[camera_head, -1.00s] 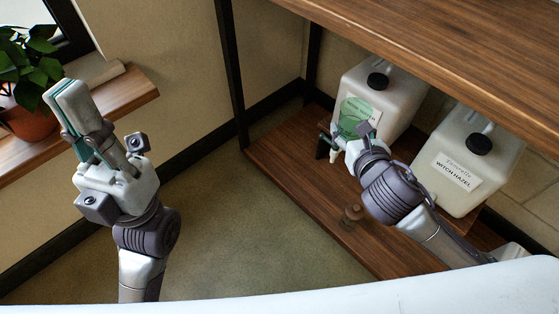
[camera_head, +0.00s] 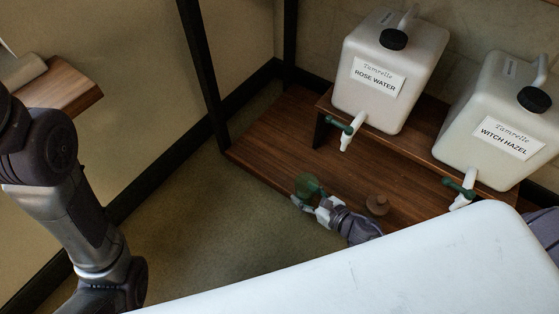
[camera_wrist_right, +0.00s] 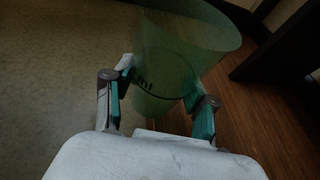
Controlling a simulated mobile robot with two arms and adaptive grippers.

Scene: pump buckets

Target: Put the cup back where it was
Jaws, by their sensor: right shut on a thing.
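A green see-through cup (camera_head: 308,186) is at the front edge of the low wooden shelf in the head view. My right gripper (camera_head: 324,207) is shut on it. In the right wrist view the cup (camera_wrist_right: 180,60) stands between the two fingers of the right gripper (camera_wrist_right: 160,100), with a dark line and marking on its wall. The cup overlaps the shelf edge there; whether its base touches the wood is hidden. My left arm shows at the left of the head view, but its gripper is out of the frame.
A rose water container (camera_head: 390,75) and a witch hazel container (camera_head: 497,125) with green-handled taps stand on a raised step. A black post (camera_head: 203,75) rises at the shelf's left.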

